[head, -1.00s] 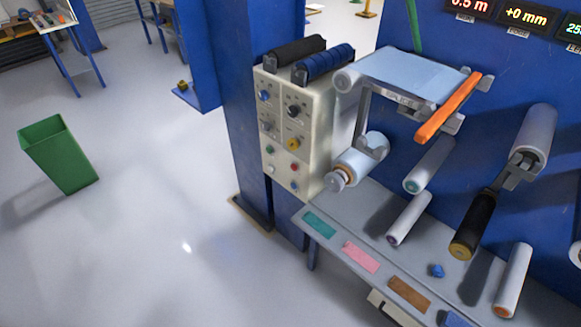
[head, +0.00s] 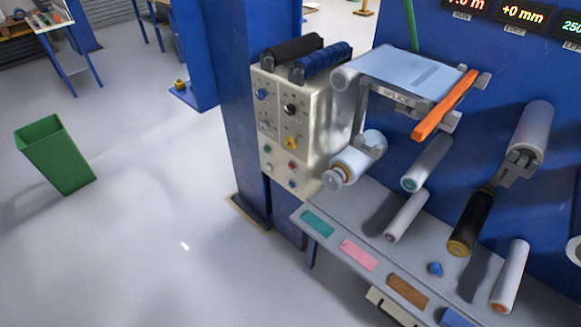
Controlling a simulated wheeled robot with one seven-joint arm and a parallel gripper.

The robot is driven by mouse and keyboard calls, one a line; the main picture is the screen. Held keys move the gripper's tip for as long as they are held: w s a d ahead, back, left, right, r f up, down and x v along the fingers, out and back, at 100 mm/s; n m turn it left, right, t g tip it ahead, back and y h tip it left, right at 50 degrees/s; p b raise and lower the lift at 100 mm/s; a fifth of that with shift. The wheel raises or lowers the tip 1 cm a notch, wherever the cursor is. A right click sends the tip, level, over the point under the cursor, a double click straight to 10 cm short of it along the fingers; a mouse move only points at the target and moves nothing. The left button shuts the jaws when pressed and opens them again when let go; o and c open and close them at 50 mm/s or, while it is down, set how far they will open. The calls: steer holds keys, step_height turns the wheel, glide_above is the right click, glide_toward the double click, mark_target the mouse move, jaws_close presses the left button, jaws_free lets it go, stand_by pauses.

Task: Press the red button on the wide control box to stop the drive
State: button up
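The wide control box (head: 283,130) is cream-coloured and stands against a blue column, left of the rollers. Its front has several knobs and buttons. The red button (head: 292,167) is in the lower right part of that face. My gripper is not in view, and nothing touches the box's front.
Black (head: 290,52) and dark blue (head: 322,62) rolls lie on top of the box. A grey shelf (head: 350,215) with coloured patches juts out to its right, below several rollers. An orange bar (head: 446,105) sticks out above. Open floor (head: 170,200) lies left, with a green bin (head: 55,155).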

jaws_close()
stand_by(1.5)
